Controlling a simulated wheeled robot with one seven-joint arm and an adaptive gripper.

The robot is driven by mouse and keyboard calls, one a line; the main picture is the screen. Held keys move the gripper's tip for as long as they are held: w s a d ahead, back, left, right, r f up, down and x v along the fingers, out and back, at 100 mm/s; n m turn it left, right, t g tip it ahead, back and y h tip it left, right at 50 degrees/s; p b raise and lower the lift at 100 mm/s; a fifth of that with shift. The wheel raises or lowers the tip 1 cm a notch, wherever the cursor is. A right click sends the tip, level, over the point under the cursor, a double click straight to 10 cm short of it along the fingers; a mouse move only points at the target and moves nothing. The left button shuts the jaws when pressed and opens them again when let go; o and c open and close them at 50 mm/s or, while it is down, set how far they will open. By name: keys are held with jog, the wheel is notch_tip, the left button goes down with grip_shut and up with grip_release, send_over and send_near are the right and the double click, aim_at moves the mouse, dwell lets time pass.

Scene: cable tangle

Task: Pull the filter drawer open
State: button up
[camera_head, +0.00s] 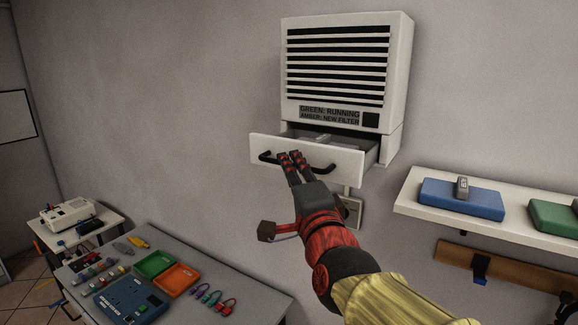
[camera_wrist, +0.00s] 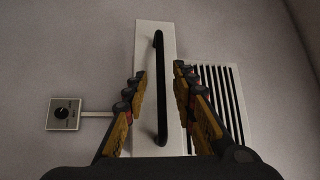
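The filter drawer (camera_head: 345,160) is a white drawer at the bottom of the white wall unit (camera_head: 400,70). It stands partly out, and its inside shows behind the front panel. Its black bar handle (camera_head: 268,157) runs across the front. My gripper (camera_head: 291,155) is at the middle of the handle. In the wrist view the handle (camera_wrist: 161,110) passes between my two fingers (camera_wrist: 160,75), with a visible gap on both sides. The gripper is open and holds nothing. The drawer front (camera_wrist: 148,30) lies behind the handle there.
A wall knob box (camera_wrist: 64,114) sits beside the drawer. A white shelf (camera_head: 480,226) with a blue case (camera_head: 460,200) is at right. A grey table (camera_head: 215,270) with trays and small parts stands below left. The wall left of the unit is bare.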

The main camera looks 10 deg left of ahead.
jog(key=v, duration=0.9)
jog(key=shift+s, duration=0.25)
jog(key=s+d+f+n+g+h+b, duration=0.1)
jog(key=s+f+n+g, duration=0.25)
jog(key=f, duration=0.35)
jog(key=s+f+n+g, duration=0.2)
jog(key=f+n, duration=0.2)
jog(key=f, duration=0.4)
jog(key=s+d+f+n+g+h+b, duration=0.1)
jog(key=s+f+n+g, duration=0.25)
jog(key=f, duration=0.35)
jog(key=s+d+f+g+h+b, duration=0.1)
jog(key=s+d+f+h+b, duration=0.2)
jog(key=d+f, duration=0.7)
jog(key=s+d+f+g+h+b, duration=0.2)
jog(key=s+d+f+b, duration=0.4)
jog(key=d+f, duration=0.4)
jog(key=d+h+b, duration=0.1)
jog(key=d, duration=0.3)
jog(key=shift+d+h+b, duration=0.3)
jog(key=shift+b, duration=0.1)
jog(key=shift+r, duration=0.15)
